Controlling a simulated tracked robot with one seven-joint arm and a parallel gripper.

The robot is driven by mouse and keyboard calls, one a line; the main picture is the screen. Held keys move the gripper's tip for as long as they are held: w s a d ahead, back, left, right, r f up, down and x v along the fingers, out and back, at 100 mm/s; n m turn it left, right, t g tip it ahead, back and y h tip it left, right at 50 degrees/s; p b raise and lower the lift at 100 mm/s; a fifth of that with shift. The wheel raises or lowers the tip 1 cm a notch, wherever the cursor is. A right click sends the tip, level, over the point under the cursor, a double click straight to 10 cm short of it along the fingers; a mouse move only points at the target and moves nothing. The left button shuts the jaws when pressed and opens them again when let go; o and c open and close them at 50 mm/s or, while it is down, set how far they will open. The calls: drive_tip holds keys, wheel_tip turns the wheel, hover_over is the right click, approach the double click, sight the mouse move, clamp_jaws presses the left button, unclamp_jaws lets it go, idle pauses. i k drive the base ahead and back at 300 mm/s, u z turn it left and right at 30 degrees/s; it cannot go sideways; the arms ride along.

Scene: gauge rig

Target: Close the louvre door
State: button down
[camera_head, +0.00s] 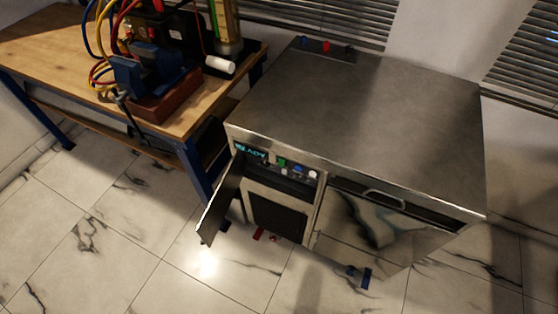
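A steel cabinet (380,110) stands on the tiled floor right of the workbench. A narrow door (221,203) at its front left stands open, swung out from the left edge of its opening. I see it nearly edge-on, so I cannot tell whether it has slats. The opening shows a panel with a lit display (250,150), coloured buttons (290,167) and a dark grille (279,217) below. To the right is a wide reflective front panel (375,235) with a bar handle (384,197); a dark gap shows along its top. My gripper is not in view.
A wooden workbench (40,48) at the left carries a blue vise (148,72), hoses and equipment. Its blue leg (197,180) stands close behind the open door. The floor (130,230) before the cabinet is mostly clear, with small red and blue marks or pieces near its foot.

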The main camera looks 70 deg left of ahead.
sight(210, 223)
drive_tip(key=u, duration=0.05)
drive_tip(key=k, duration=1.55)
drive_tip(key=u, duration=2.05)
drive_tip(key=i, duration=1.05)
drive_tip(key=z, duration=0.1)
drive_tip(key=k, duration=0.1)
